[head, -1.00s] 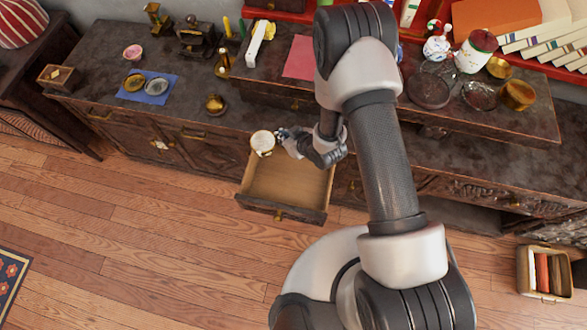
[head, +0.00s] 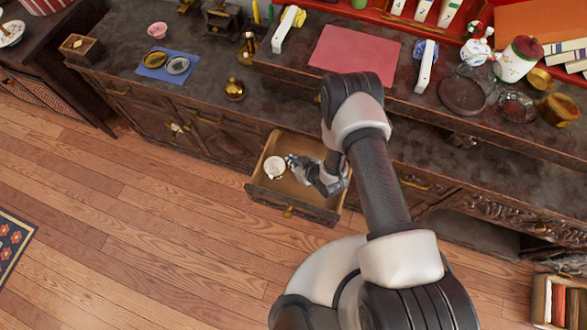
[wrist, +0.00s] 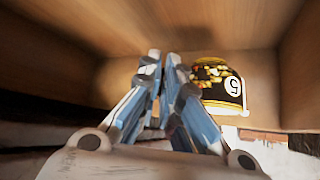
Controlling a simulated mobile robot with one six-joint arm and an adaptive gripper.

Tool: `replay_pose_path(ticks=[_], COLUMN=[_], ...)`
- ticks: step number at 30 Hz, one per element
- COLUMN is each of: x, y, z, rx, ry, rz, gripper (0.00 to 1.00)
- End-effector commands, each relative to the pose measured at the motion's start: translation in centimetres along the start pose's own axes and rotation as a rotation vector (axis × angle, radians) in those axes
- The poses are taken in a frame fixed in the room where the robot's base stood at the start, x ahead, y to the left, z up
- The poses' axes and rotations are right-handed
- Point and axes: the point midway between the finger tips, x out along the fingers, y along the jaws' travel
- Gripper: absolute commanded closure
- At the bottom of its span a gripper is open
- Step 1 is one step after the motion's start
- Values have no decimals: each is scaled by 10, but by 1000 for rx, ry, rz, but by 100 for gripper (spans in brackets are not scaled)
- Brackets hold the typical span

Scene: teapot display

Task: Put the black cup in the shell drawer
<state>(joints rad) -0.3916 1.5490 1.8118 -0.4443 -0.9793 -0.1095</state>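The shell drawer (head: 309,208) is pulled out from the low dark cabinet. The cup (head: 274,167) shows pale from above, inside the drawer's left part. In the wrist view the cup (wrist: 220,85) is black and gold with a round white mark, just right of my fingers. My gripper (head: 291,161) reaches into the drawer, right of the cup. In the wrist view my gripper (wrist: 163,60) has its fingertips close together with a narrow gap. Whether the cup touches the drawer floor is unclear.
The drawer's wooden walls (wrist: 60,60) surround my fingers closely. The cabinet top (head: 190,95) above carries a gold pot (head: 234,89) and a blue mat (head: 152,74). A raised shelf on the right holds a red sheet (head: 353,55) and glass dishes. The wood floor in front is clear.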

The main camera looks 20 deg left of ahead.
Motion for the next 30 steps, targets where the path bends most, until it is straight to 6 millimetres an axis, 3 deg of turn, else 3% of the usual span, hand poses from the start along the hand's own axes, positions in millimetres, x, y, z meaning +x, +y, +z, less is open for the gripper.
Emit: replay_pose_path(ticks=[9, 22, 23, 30], x=[29, 34, 33, 32], y=[1, 1, 1, 1], z=[29, 33, 33, 32], rx=[0, 0, 0, 0], ry=[-1, 1, 0, 0], rz=[0, 0, 0, 0], gripper=[100, 100, 93, 77])
